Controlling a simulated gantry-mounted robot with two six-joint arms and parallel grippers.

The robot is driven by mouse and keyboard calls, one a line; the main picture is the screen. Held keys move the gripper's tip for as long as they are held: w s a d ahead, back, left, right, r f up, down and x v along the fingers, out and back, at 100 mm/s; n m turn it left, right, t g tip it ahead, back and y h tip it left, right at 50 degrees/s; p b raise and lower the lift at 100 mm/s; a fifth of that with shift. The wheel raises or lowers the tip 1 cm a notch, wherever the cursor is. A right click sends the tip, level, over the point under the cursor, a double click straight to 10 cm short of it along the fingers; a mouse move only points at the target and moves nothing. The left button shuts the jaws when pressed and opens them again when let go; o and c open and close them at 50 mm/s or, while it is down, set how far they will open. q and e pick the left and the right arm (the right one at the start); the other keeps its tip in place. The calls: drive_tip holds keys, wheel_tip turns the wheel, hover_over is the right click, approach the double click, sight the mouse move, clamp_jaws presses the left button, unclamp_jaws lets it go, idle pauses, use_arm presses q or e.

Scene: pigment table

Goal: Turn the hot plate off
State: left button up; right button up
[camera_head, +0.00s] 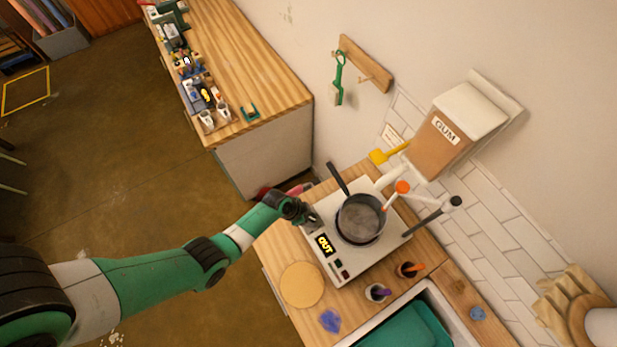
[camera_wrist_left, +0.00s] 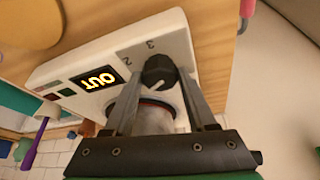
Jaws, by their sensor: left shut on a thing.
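The white hot plate (camera_head: 378,258) stands on the wooden counter, and a dark pan (camera_head: 360,218) sits on it. Its display (camera_head: 323,244) shows "OUT" in yellow, and it also shows upside down in the left wrist view (camera_wrist_left: 98,79). A dark round knob (camera_wrist_left: 160,71) is on the front panel, with the marks 2 and 3 beside it. My left gripper (camera_head: 309,215) is at the panel's far-left corner. In the left wrist view its two fingers (camera_wrist_left: 161,80) are shut on the knob, one on each side. My right gripper is not in view.
A round wooden board (camera_head: 301,285), a blue cloth-like piece (camera_head: 329,320) and two small cups (camera_head: 377,293) lie near the hot plate. A gum dispenser (camera_head: 455,133) hangs on the wall above. A teal basin (camera_head: 405,330) is at the lower right.

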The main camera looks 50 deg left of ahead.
use_arm(q)
drive_tip(key=shift+n, duration=0.4)
drive_tip(key=n+y, duration=0.1)
drive_tip(key=n, duration=0.1)
drive_tip(key=n+y, duration=0.1)
drive_tip(key=n, duration=0.1)
drive_tip(key=shift+d+n+t+p, duration=0.2)
drive_tip(key=shift+n+t+p, duration=0.1)
drive_tip(key=shift+p, duration=0.05)
drive_tip(key=n+y, duration=0.1)
drive_tip(key=n, duration=0.2)
drive_tip(key=shift+d+n+b, duration=0.1)
drive_tip(key=shift+n+b, duration=0.2)
drive_tip(key=shift+n+g+y, duration=0.5)
drive_tip(key=shift+n+y, duration=0.2)
drive_tip(key=shift+n, duration=0.8)
drive_tip(key=o, duration=1.4)
drive_tip(key=shift+r, duration=0.1)
